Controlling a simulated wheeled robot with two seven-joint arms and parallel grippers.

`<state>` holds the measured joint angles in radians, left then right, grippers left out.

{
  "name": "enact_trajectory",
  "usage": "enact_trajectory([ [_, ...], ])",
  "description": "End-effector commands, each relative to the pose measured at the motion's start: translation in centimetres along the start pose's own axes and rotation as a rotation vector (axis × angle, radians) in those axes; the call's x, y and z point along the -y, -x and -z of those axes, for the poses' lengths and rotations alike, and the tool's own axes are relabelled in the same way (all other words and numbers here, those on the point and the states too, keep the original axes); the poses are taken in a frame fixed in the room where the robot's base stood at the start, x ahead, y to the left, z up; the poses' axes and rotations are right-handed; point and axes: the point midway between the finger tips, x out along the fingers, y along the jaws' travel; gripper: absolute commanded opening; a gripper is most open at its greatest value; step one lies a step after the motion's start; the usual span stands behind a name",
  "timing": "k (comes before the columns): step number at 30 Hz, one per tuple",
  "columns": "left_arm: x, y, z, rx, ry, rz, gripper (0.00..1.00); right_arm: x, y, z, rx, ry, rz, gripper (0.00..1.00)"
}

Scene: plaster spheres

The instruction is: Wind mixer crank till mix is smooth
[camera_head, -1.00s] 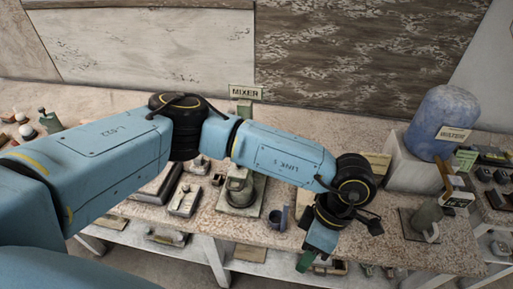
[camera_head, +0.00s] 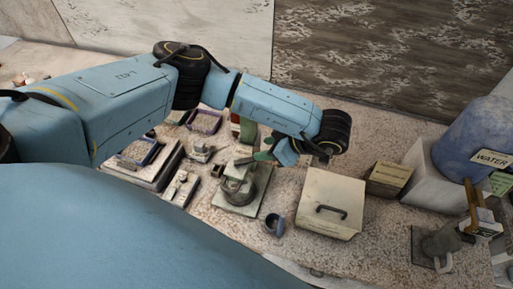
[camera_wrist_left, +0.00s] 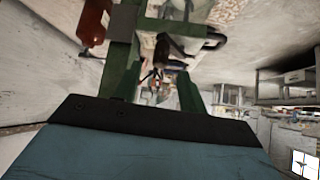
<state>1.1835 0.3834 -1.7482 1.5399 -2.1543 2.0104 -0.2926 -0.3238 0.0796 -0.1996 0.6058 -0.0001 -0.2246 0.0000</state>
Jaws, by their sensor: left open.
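The mixer (camera_head: 238,190) stands mid-table in the head view, a round grey bowl on a pale square base with a green upright behind. My left gripper (camera_head: 262,151), with green fingers, is open beside the upper right of the mixer. In the left wrist view the gripper's green fingers (camera_wrist_left: 160,75) are apart, with a dark, thin part between or beyond them. I cannot tell whether that part is the crank or whether the fingers touch it. The mix inside the bowl is not clear. My right gripper is not in view.
A pale box with a dark handle (camera_head: 325,203) stands right of the mixer. A small dark cup (camera_head: 274,224) is near the front. A mug (camera_head: 440,243) and a blue water barrel (camera_head: 474,145) are at the right. Trays and small tools crowd the left.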

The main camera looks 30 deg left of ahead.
Motion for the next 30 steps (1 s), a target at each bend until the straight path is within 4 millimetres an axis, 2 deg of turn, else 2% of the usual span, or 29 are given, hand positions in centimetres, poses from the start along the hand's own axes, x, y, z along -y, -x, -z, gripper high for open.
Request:
enact_trajectory([
  [3, 0.1, -2.4, -0.1, 0.001, 0.0, 0.005, 0.41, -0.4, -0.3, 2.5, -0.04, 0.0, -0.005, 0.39],
  [7, 0.0, -3.7, 0.1, 0.0, 0.001, 0.002, 0.41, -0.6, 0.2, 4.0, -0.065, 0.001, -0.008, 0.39],
  [12, 0.0, -4.7, 0.0, 0.001, 0.0, 0.0, 0.41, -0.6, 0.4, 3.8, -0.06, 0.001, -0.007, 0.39],
  [20, 0.0, -4.8, 0.0, 0.001, 0.0, -0.001, 0.41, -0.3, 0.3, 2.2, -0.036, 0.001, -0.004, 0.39],
  [30, 0.0, -4.8, -0.1, 0.001, 0.0, 0.0, 0.0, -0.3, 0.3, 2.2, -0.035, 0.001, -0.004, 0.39],
])
